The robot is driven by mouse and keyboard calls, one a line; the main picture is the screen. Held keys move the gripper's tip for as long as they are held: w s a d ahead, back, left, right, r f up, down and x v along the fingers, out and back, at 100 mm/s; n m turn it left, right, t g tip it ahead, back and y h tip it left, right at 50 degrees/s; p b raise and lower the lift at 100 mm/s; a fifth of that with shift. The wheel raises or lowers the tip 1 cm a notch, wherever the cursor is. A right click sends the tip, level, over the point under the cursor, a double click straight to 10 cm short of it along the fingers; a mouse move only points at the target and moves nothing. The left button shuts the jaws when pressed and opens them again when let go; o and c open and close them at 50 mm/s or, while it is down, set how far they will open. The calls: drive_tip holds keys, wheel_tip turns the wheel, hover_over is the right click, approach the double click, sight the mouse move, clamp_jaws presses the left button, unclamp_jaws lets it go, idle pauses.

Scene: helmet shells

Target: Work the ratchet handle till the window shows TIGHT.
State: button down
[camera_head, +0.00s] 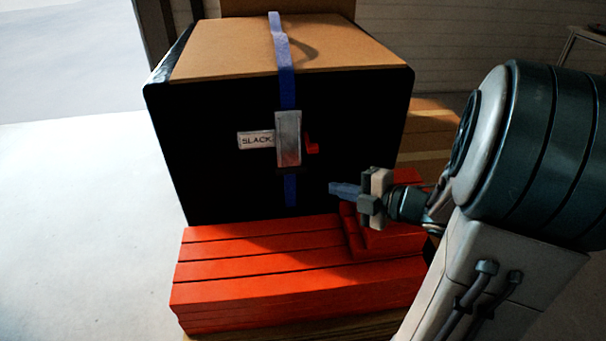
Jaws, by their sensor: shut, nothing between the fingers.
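A ratchet (289,138) with a grey metal body sits on the front face of a black box (215,160). A blue strap (287,85) runs over the box top and down through the ratchet. A white window (255,140) left of the ratchet reads SLACK. A small red part (311,144) juts out at the ratchet's right; I cannot tell whether it is the handle or a latch. My gripper (345,190) is shut and empty, below and to the right of the ratchet, apart from it.
The box stands on red slatted blocks (260,265). A smaller red block (380,240) lies on them just below my gripper. Brown cartons (430,125) stand behind at the right. Pale floor (80,220) is clear on the left.

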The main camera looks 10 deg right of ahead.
sight(297, 171)
drive_tip(key=b+x, duration=0.1)
drive_tip(key=x, duration=0.3)
drive_tip(key=d+b+x, duration=0.1)
drive_tip(key=x, duration=0.3)
drive_tip(key=w+b+x, duration=0.1)
drive_tip(key=b+x, duration=0.1)
drive_tip(key=x, duration=0.2)
drive_tip(key=shift+w+d+f, duration=0.15)
drive_tip(key=shift+d+f, duration=0.05)
drive_tip(key=shift+f, duration=0.15)
drive_tip(key=shift+w, duration=0.4)
drive_tip(key=w+b, duration=0.1)
drive_tip(key=b, duration=0.2)
drive_tip(key=w+f+n+t+b, duration=0.1)
drive_tip(key=b, duration=0.2)
drive_tip(key=shift+d+y, duration=0.15)
drive_tip(key=shift+y, duration=0.25)
